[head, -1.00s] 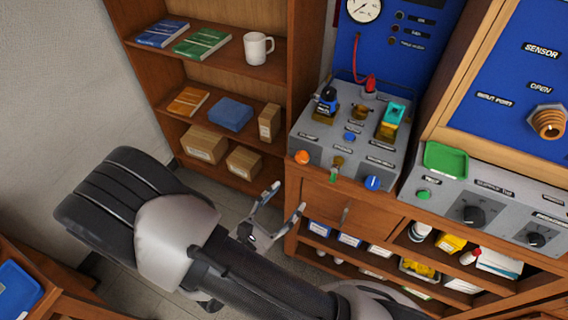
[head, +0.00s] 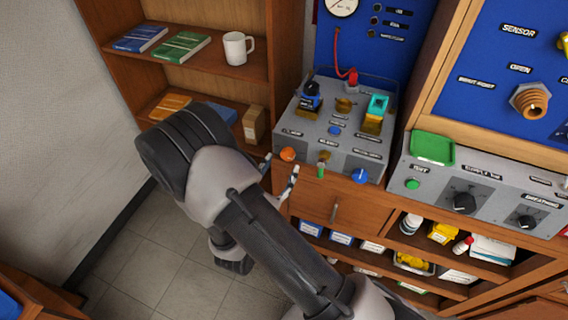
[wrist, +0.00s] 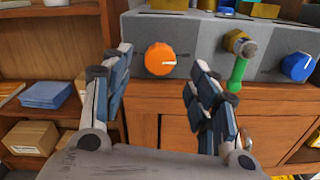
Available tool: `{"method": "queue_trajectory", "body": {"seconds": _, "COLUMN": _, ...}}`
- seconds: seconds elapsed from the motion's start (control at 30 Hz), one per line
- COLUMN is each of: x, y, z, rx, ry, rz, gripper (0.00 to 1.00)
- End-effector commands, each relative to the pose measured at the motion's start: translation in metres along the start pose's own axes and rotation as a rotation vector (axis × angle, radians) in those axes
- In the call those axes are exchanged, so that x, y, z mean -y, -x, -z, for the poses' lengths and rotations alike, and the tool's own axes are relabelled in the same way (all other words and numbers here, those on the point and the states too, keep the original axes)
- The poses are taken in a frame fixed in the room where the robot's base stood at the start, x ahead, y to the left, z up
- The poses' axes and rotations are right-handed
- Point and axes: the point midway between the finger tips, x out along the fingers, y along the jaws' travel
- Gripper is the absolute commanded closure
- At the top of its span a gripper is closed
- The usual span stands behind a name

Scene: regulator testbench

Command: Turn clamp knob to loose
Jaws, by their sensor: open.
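An orange knob (head: 288,154) with a white pointer mark sits on the front face of the grey test unit (head: 322,160), at its left. The small label above it is too blurred to read surely. In the wrist view the orange knob (wrist: 159,59) lies ahead, between my fingers in the picture, its white mark pointing right. My gripper (head: 281,164) is open and empty in front of the unit; its fingers also show in the wrist view (wrist: 160,66), apart from the knob.
Right of the orange knob are a brass valve with a green lever (wrist: 238,72) and a blue knob (wrist: 298,67). A wooden drawer (head: 322,203) lies below. Bookshelves with books and a white mug (head: 237,48) stand left. A green tray (head: 432,148) is right.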

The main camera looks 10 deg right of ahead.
Motion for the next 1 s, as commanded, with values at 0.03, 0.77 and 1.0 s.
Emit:
{"method": "queue_trajectory", "body": {"seconds": 0.03, "x": 0.002, "y": -0.01, "z": 0.001, "rx": 0.003, "ry": -0.003, "rz": 0.005, "gripper": 0.46}}
{"method": "queue_trajectory", "body": {"seconds": 0.77, "x": 0.0, "y": -0.037, "z": 0.0, "rx": 0.0, "ry": 0.001, "rz": 0.0, "gripper": 0.56}}
{"method": "queue_trajectory", "body": {"seconds": 1.0, "x": 0.0, "y": -0.037, "z": 0.0, "rx": 0.0, "ry": 0.001, "rz": 0.0, "gripper": 0.72}}
